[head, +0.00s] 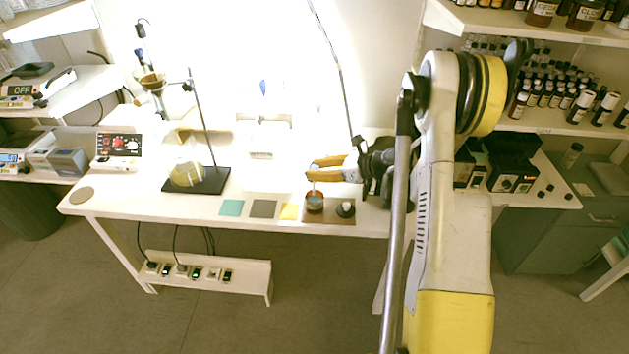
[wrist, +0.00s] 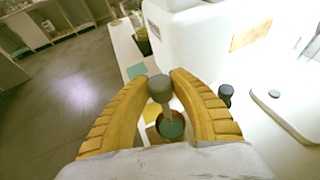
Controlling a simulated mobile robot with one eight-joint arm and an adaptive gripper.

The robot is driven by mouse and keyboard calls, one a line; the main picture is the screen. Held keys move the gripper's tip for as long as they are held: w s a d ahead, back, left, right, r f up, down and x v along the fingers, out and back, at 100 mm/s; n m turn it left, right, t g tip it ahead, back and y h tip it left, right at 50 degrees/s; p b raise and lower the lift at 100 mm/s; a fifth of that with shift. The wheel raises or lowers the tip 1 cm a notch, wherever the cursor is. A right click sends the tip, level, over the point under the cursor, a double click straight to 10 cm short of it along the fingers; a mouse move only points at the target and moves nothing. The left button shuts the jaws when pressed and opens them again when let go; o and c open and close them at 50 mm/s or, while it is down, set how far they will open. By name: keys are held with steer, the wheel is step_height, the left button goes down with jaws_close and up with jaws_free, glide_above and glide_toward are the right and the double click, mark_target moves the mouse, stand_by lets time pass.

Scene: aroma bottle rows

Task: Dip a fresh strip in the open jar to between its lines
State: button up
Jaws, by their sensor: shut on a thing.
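My gripper (head: 313,171) reaches in from the right over the table, its yellow fingers pointing left. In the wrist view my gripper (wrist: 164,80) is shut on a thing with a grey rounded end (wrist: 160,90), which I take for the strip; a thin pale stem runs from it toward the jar. The open jar (head: 314,203), reddish-brown with a teal top, stands on a brown mat (head: 335,219) just below the fingers. The jar (wrist: 172,126) shows between the fingers in the wrist view. I cannot tell whether the stem's tip is inside the jar, and no lines are readable.
A dark stopper-like piece (head: 345,209) sits on the mat right of the jar. Teal (head: 231,208), grey (head: 263,209) and yellow (head: 289,212) squares lie to the left. A stand (head: 205,180) with a round flask is farther left. The table's front edge is close.

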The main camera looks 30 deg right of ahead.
steer(key=shift+f+b, duration=1.65)
steer(key=shift+b, duration=0.05)
stand_by(1.3)
steer(key=shift+r, duration=0.1)
stand_by(0.7)
steer(key=shift+r+p, duration=1.65)
steer(key=shift+r, duration=1.25)
